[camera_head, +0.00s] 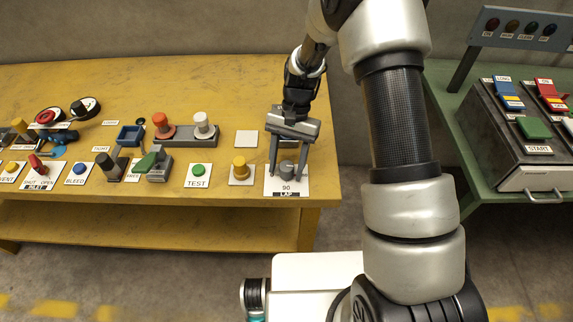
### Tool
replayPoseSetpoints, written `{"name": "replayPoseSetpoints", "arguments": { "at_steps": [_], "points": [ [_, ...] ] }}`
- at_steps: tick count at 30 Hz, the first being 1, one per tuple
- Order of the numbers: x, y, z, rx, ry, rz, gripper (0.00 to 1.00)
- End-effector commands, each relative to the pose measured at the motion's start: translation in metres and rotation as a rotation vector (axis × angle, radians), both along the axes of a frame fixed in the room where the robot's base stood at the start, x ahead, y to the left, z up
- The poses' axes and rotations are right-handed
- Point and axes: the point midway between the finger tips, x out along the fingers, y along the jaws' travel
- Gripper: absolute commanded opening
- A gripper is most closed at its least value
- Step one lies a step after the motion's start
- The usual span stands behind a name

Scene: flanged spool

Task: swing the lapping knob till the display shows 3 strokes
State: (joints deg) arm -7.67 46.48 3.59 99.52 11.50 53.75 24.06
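The lapping knob (287,169) is a short grey cylinder on a white plate (272,189) near the front right corner of the yellow bench. The plate reads "90" above a dark "LAP" label (287,194). My gripper (288,172) points down over the knob, with one finger at its left and one at its right. The fingers look spread, with a small gap on each side of the knob; contact is not clear at this size. I can make out no display with a stroke count.
A blank white square (247,139) lies behind. Orange (161,121) and white (202,121) knobs stand further back. A green bench (480,185) with a control box is at right.

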Motion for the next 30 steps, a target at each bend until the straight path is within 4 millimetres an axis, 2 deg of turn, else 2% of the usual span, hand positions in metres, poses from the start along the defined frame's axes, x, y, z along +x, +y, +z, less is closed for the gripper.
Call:
{"name": "replayPoseSetpoints", "arguments": {
  "at_steps": [7,11,14,24,30],
  "points": [
    [0.0,0.0,0.0,0.0,0.0,0.0,0.5],
    [0.003,-0.001,0.008,0.0,-0.001,0.0,0.5],
    [0.009,-0.004,0.023,0.0,-0.002,0.0,0.5],
    [0.039,-0.015,0.099,0.0,-0.004,-0.002,0.5],
    [0.053,-0.021,0.137,0.0,-0.003,-0.002,0.5]
  ]
}}
